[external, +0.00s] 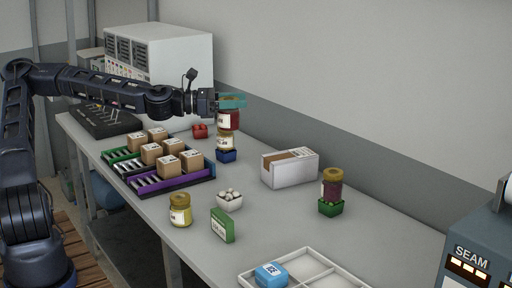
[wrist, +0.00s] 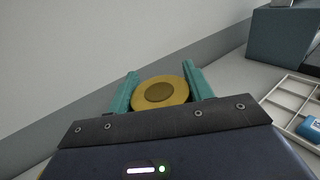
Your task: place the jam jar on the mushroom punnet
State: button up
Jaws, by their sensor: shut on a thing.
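My gripper (external: 232,101) has teal fingers and is shut on a jar of red jam (external: 229,120) with a white label, holding it upright by its lid. In the wrist view its round gold lid (wrist: 160,93) sits between the two fingers (wrist: 160,88). Another labelled jar (external: 225,144) shows directly below the held jar, over a blue punnet (external: 226,156); I cannot tell whether the two jars touch. The mushroom punnet (external: 229,203), a small white tub of white mushrooms, stands on the table nearer the camera, apart from my gripper, with no jar on it.
A yellow jar (external: 180,210) and green box (external: 222,226) stand near the mushroom punnet. A white open box (external: 289,169) and a dark jar (external: 332,188) on a green punnet (external: 330,208) are to its right. Crates of cartons (external: 172,183) are left; a divided tray (external: 330,284) is in front.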

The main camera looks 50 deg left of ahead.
jog(key=shift+s+a+f, duration=0.15)
jog(key=shift+f, duration=0.25)
notch_tip(320, 180, down, 19)
dwell(0.5)
jog(key=shift+f, duration=0.1)
jog(key=o, duration=1.2)
jog(key=shift+v, duration=5.95)
jog(key=shift+a, duration=0.1)
